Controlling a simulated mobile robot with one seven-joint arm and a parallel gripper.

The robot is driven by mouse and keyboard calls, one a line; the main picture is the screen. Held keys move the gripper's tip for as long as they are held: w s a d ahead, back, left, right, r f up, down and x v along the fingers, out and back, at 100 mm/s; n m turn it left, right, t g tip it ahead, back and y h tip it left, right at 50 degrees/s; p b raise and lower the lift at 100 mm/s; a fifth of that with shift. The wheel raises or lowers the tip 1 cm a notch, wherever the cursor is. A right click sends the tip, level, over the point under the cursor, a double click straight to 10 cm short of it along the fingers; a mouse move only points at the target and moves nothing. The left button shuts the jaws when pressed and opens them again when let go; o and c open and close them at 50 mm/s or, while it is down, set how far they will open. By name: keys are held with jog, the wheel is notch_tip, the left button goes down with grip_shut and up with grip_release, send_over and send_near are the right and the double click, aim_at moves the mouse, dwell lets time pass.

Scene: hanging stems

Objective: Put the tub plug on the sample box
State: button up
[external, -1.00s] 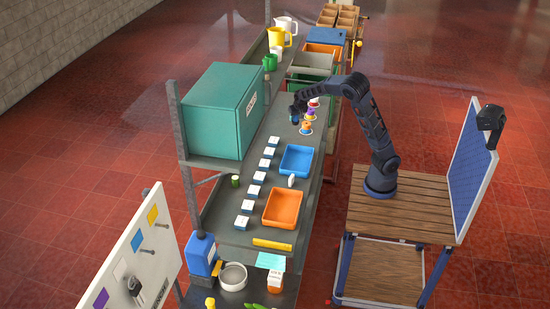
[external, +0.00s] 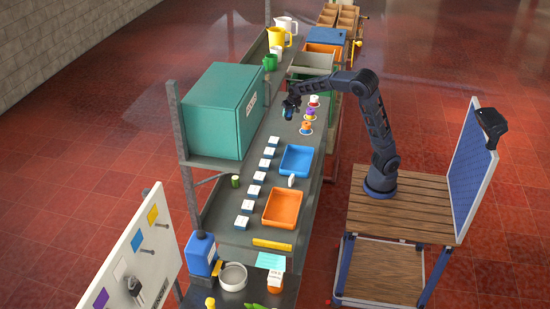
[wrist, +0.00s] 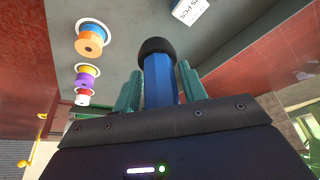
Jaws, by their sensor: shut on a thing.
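My gripper (external: 290,107) is above the far part of the grey bench. In the wrist view its teal fingers (wrist: 161,84) are shut on a blue shaft with a black rounded end, which I take to be the tub plug (wrist: 159,62). It is clear of the bench. Small blue boxes with white tops stand in a row along the bench. The nearest to my gripper is a sample box (external: 274,142); I cannot tell which of the row is meant. One white box with printed text (wrist: 190,11) shows at the top of the wrist view.
Several coloured spool-like pieces (external: 309,116) stand on the bench to the right of my gripper. A blue tray (external: 282,166) and an orange tray (external: 265,219) lie nearer. A large teal cabinet (external: 212,110) stands close on the left.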

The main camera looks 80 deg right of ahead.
jog(key=w+a+f+n+y, duration=0.15)
jog(key=w+a, duration=0.25)
jog(key=a, duration=0.4)
jog(key=w+a+f+n+t, duration=0.1)
jog(key=w+a+f+n, duration=0.15)
jog(key=a, duration=0.55)
jog(key=w+a+f+n+y, duration=0.1)
jog(key=w+a+f+n, duration=0.2)
jog(key=a, duration=0.4)
jog(key=w+a+n+y, duration=0.2)
jog(key=a+n, duration=0.4)
jog(key=a, duration=2.4)
notch_tip(320, 180, up, 14)
jog(key=n+g+y, duration=0.2)
jog(key=n+y, duration=0.1)
jog(key=n, duration=0.7)
send_over(272, 279)
jog(key=s+d, duration=0.1)
jog(key=d, duration=0.1)
notch_tip(272, 279, down, 20)
jog(key=shift+r, duration=0.1)
